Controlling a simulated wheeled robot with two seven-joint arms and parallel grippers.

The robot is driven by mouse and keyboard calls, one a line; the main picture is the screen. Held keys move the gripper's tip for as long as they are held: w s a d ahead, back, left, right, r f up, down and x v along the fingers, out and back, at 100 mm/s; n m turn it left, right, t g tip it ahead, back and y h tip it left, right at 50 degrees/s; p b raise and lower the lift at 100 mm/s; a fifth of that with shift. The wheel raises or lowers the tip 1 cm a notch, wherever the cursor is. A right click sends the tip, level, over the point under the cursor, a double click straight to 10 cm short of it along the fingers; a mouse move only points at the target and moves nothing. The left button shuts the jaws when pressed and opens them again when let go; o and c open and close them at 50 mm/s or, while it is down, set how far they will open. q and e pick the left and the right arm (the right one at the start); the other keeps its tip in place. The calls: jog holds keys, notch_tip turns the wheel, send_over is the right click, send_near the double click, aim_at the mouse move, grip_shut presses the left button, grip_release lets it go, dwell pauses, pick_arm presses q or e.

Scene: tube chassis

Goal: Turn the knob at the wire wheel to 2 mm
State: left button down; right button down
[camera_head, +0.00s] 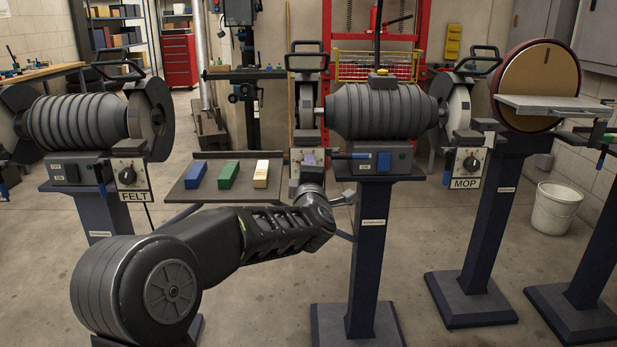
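The middle double-ended grinder (380,110) stands on a dark blue pedestal. At its left end is a grey guarded wheel (307,100), seen nearly edge-on; its label is hidden behind my arm, so I cannot read whether it is the wire wheel. Below it is a pale control panel (297,157), mostly covered by my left gripper. My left gripper (310,160) is up against or just in front of this panel, at the end of the dark arm. The knob and its scale are hidden there, and the finger gap is too small to judge. My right gripper is out of view.
A knob panel marked FELT (128,172) hangs on the left grinder, and one marked MOP (470,162) right of the middle grinder. A tray (180,193) with blue, green and cream bars lies left of my gripper. A disc sander (540,80) stands right.

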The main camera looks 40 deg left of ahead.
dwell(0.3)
pick_arm(q)
jog(key=c, duration=1)
grip_release()
jog(key=p+v, duration=0.1)
jog(key=v, duration=0.6)
jog(key=shift+s+d, duration=0.25)
jog(key=shift+s, duration=0.05)
